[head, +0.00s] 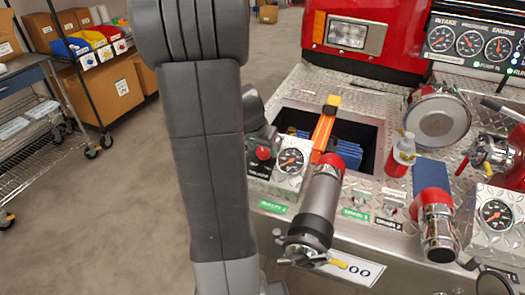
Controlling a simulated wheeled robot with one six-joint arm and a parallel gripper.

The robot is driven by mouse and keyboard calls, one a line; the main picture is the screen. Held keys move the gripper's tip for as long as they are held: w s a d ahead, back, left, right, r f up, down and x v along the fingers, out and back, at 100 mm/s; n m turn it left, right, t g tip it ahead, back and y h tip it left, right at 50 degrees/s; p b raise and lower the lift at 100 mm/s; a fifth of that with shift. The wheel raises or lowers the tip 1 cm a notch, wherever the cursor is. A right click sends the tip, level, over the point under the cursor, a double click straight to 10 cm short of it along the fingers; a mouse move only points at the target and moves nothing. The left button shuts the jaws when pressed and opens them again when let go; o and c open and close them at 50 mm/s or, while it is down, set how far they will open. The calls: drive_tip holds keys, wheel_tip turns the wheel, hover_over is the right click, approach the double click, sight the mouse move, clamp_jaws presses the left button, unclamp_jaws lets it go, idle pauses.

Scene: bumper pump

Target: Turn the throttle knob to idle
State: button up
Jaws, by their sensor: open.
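A small red knob (263,153) shows on the bumper panel, just left of a round gauge, above a small dark label too blurred to read fully. It looks like the throttle knob; its setting cannot be read. The dark grey end of my arm, my gripper (261,138), is right above and behind the knob in the picture, mostly hidden by my own arm. It looks open, with nothing seen held in it. Whether its fingers touch the knob or stand around it cannot be told.
A round gauge (291,161) stands close right of the knob. Behind it is an open well with an orange tool (323,130). A grey nozzle with a red end (319,205) leans in front. A shelf of bins (90,45) and clear floor lie left.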

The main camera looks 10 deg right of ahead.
drive_tip(key=shift+x, duration=1.05)
drive_tip(key=c, duration=1)
